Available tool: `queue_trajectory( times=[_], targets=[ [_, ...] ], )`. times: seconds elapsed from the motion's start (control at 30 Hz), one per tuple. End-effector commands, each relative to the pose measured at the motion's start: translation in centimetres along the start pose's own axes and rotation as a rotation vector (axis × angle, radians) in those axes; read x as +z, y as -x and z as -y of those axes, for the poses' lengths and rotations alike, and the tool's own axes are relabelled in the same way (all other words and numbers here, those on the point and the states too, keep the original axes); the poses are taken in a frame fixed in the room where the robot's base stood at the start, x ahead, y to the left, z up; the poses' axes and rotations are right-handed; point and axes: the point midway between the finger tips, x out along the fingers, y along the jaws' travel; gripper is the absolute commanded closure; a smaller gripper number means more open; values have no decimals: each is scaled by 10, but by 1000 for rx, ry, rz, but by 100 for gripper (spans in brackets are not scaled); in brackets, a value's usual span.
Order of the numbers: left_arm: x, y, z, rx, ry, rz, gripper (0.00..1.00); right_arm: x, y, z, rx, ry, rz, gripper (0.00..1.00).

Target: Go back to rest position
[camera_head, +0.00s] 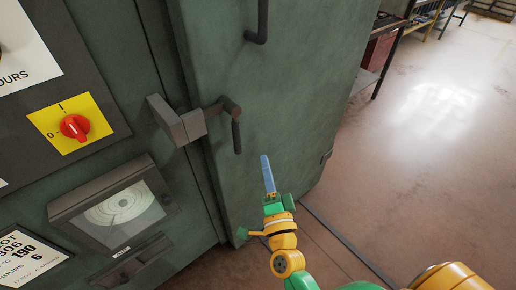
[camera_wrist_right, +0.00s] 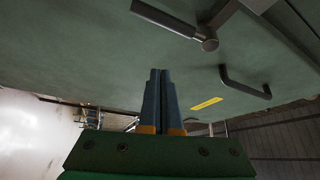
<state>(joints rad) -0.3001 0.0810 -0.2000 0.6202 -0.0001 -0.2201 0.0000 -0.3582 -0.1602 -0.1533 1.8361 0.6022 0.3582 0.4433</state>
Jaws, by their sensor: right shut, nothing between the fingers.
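My right gripper (camera_head: 267,172) stands in front of the green cabinet door in the head view, with its blue fingers pointing up. In the right wrist view its two blue fingers (camera_wrist_right: 160,78) lie together, shut with nothing between them. The green door (camera_head: 285,80) fills the upper middle of the head view. Its dark latch handle (camera_head: 236,130) is above and left of the fingertips, apart from them. The handle also shows in the right wrist view (camera_wrist_right: 175,22). My left gripper is not in view.
A control panel with a red knob (camera_head: 75,127) and a round gauge (camera_head: 118,208) is at the left. A second dark handle (camera_head: 261,25) is higher on the door. The floor (camera_head: 440,150) at the right is open, with a workbench (camera_head: 385,45) behind.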

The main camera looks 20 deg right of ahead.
Motion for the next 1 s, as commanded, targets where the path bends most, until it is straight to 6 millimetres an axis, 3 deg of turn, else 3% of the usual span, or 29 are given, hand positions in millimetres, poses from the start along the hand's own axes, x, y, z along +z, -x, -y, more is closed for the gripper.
queue_trajectory(
  times=[0.1, 0.17, 0.27, 0.37, 0.4, 0.47, 0.5, 0.6, 0.73, 0.83, 1.0],
  targets=[
    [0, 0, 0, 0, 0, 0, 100, 2, 0, -2, 5, 7, 7, 100],
    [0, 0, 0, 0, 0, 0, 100, 12, 3, -15, 33, 47, 47, 100],
    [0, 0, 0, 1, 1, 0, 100, 52, 24, -72, 148, 222, 226, 100],
    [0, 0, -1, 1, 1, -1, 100, 93, 76, -155, 302, 474, 502, 100],
    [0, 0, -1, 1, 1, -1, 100, 102, 103, -187, 360, 571, 616, 100],
    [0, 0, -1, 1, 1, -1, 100, 108, 149, -233, 444, 707, 791, 100],
    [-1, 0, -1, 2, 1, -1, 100, 107, 182, -261, 497, 794, 910, 100],
    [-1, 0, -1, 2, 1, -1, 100, 87, 264, -315, 612, 979, 1193, 100],
    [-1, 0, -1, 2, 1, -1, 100, 49, 346, -350, 715, 1129, 1476, 100],
    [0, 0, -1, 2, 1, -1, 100, 28, 379, -360, 755, 1182, 1599, 100],
    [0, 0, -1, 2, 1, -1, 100, 20, 391, -362, 768, 1200, 1644, 100]
  ],
)
